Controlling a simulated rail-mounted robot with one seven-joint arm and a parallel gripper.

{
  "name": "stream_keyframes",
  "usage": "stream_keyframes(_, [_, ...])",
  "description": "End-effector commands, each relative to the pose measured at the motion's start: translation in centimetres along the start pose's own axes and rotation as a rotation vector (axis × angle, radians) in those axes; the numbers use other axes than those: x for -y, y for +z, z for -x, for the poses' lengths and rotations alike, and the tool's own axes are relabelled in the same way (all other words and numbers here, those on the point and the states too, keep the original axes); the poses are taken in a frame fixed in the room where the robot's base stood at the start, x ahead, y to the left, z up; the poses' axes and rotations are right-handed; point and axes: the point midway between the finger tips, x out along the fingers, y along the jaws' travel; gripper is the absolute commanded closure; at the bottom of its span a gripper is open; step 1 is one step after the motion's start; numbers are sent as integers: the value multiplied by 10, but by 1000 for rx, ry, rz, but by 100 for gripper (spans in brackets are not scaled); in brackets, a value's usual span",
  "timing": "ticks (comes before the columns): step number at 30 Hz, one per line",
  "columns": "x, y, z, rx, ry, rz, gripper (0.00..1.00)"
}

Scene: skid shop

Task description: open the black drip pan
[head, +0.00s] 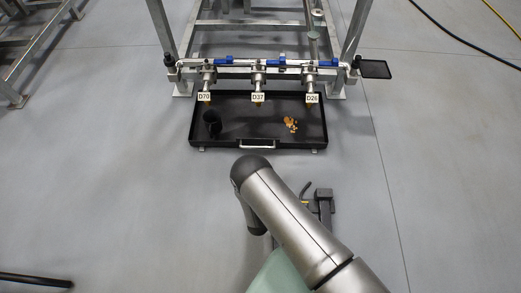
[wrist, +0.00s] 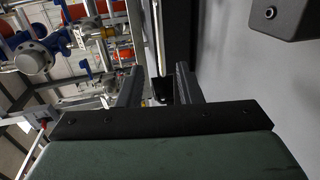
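The black drip pan (head: 258,148) lies below a row of three valves in the head view. Its inside shows from above, with a dark round patch at left and orange-brown bits at right. A light handle (head: 257,144) is at the middle of its front edge. My gripper (head: 318,200) is in front of the pan and right of the handle, apart from both, and partly hidden by my arm. In the wrist view its two fingers (wrist: 158,78) stand apart with a gap between them. I cannot tell whether the dark strip beyond them is the pan.
Valves with blue handles (head: 264,62) and tags D70, D37 and D26 hang on a grey metal frame (head: 157,20) above the pan. A small black tray (head: 375,69) sticks out at right. The grey floor (head: 120,190) in front is clear. A black hose (head: 465,45) lies at upper right.

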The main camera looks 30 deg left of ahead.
Motion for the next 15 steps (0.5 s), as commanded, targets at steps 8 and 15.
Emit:
stream_keyframes(8, [3,1,-61,3,2,-5,68])
stream_keyframes(15, [4,1,-112,2,0,-4,68])
